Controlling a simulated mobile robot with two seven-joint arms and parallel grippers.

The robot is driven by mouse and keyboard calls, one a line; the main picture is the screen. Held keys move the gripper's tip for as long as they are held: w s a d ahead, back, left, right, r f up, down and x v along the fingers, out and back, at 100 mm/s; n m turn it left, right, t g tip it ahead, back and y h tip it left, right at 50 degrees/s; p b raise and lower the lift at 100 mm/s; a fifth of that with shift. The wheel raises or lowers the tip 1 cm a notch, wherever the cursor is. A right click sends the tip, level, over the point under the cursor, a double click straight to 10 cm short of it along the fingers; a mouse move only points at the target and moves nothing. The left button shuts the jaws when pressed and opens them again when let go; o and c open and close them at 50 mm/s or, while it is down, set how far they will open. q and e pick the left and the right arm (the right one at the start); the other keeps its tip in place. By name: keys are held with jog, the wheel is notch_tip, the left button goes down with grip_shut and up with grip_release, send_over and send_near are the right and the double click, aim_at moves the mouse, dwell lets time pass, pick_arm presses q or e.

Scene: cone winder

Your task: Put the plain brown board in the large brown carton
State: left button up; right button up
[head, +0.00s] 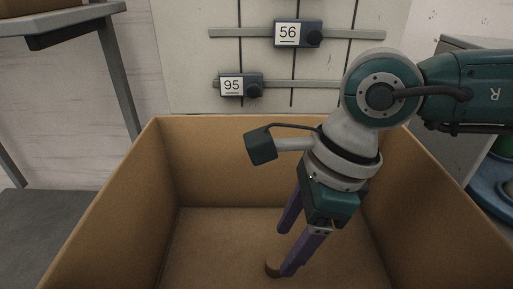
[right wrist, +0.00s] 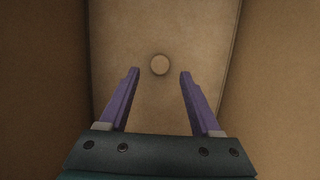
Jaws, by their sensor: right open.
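The large brown carton (head: 205,170) stands open in front of me, and its walls and floor (right wrist: 205,35) fill the right wrist view. My right gripper (head: 281,250) reaches down into the carton, its two purple fingers apart. In the right wrist view the open fingers (right wrist: 158,72) have nothing between them. A small round tan thing (right wrist: 160,65) shows just beyond the fingertips, and it also shows beside the fingers in the head view (head: 271,268). I cannot tell its height. I cannot make out a separate plain brown board. My left gripper is not in view.
Behind the carton is a pale panel with rails and tags reading 56 (head: 288,34) and 95 (head: 232,86). A grey shelf stand (head: 115,65) is at the left. A blue round base (head: 492,190) is at the right edge. The carton walls surround my right gripper.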

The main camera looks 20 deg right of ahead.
jog(key=v, duration=0.7)
jog(key=shift+r, duration=0.35)
jog(key=shift+d, duration=0.1)
